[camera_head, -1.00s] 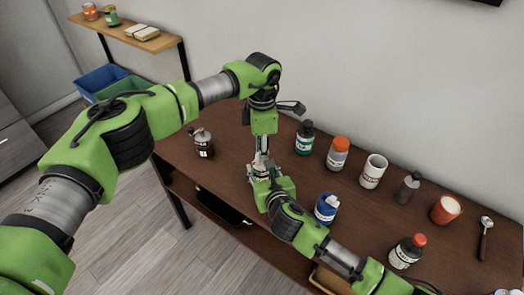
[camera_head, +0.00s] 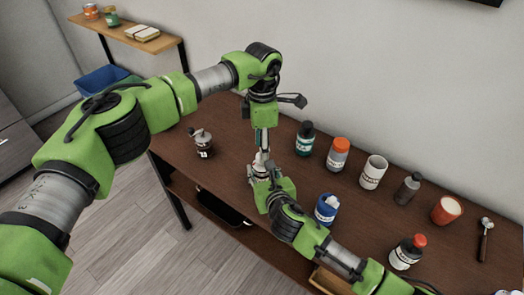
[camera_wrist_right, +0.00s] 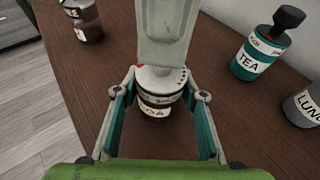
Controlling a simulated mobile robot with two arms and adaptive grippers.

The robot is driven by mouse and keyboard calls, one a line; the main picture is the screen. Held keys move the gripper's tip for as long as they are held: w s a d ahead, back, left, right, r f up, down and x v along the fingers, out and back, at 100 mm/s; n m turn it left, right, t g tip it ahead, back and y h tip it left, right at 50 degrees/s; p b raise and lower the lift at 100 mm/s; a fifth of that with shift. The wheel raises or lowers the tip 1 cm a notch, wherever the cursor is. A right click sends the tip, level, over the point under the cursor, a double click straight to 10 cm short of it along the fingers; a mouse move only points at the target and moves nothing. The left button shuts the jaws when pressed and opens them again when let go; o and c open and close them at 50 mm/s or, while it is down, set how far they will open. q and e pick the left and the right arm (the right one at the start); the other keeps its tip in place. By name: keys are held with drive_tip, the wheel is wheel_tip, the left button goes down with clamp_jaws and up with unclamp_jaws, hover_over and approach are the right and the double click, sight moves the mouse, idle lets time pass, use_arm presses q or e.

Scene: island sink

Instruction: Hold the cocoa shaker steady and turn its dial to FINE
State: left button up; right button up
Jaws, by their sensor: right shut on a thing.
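The cocoa shaker (camera_wrist_right: 155,95) has a pale top with dark dots, a red mark and a dark body with a partly hidden label. In the head view only its pale top (camera_head: 260,158) shows between the arms. My right gripper (camera_wrist_right: 160,150) is shut on the shaker, a finger on each side. My left gripper (camera_head: 262,143) points down over the shaker. In the right wrist view, its pale part (camera_wrist_right: 166,40) covers the far side of the top. Whether it touches the dial, and its jaw opening, I cannot tell. The dial's setting is not readable.
A brown grinder-like jar (camera_head: 202,142) stands left on the table (camera_head: 235,180). A tea bottle (camera_head: 305,138), orange-lidded jar (camera_head: 338,154), white canister (camera_head: 373,172), blue container (camera_head: 327,208) and red-capped bottle (camera_head: 407,252) stand right. Bare table lies between grinder and shaker.

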use_arm(q)
wheel_tip(320, 180, up, 10)
drive_tip(key=shift+f, duration=0.15)
use_arm(e)
drive_tip(key=shift+f, duration=0.1)
drive_tip(key=o, duration=1.3)
